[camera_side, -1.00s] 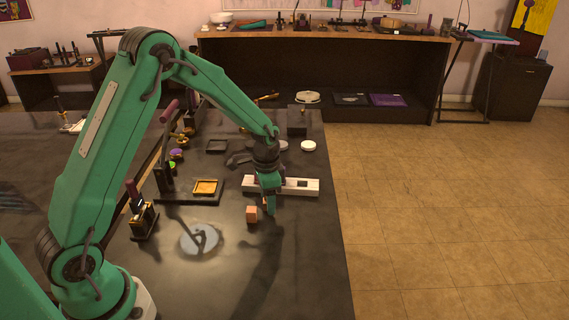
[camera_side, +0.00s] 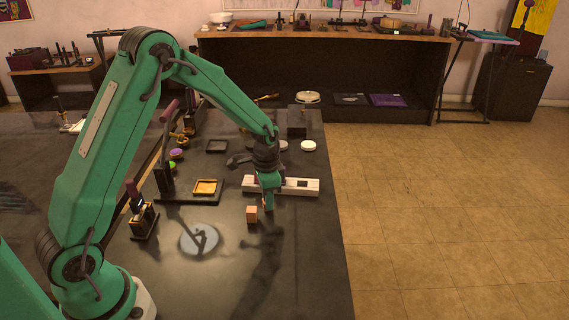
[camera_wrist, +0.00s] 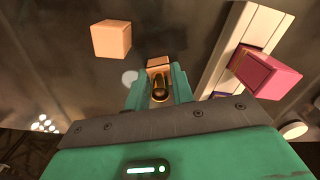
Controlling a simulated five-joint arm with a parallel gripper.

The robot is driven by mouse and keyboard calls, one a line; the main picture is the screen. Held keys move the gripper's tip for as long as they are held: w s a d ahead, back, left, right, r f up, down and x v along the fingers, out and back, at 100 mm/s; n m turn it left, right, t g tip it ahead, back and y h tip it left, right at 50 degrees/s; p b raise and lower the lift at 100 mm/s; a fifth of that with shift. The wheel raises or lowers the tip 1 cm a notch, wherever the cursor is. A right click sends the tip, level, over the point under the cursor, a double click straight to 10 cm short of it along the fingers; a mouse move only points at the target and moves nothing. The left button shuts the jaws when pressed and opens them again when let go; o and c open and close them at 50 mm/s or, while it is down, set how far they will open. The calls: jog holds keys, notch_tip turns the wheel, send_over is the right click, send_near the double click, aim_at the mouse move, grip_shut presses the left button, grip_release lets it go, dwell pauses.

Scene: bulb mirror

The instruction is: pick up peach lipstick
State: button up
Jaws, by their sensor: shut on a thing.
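My gripper (camera_side: 268,204) is low over the dark table, at the near side of the white rack. In the wrist view my gripper (camera_wrist: 158,72) has its two green fingers closed on a small lipstick with a peach end (camera_wrist: 158,62) and a gold and dark body. The fingers cover its sides. In the side view the lipstick is mostly hidden by the fingers. A separate peach block (camera_side: 252,214) stands on the table just left of my gripper. The block also shows in the wrist view (camera_wrist: 111,39), apart from the fingers.
A white rack (camera_side: 306,187) lies just behind my gripper; in the wrist view a magenta block (camera_wrist: 264,73) is at it. A round mirror-like disc (camera_side: 186,240) and a gold-lined tray (camera_side: 205,187) are to the left. The table front right is clear.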

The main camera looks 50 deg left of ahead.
jog(key=shift+w+r, duration=0.1)
jog(key=shift+r, duration=1.85)
jog(key=s+d+r, duration=0.5)
jog(key=d+r, duration=0.2)
jog(key=d, duration=0.3)
jog(key=shift+d, duration=0.25)
jog(key=shift+s, duration=0.1)
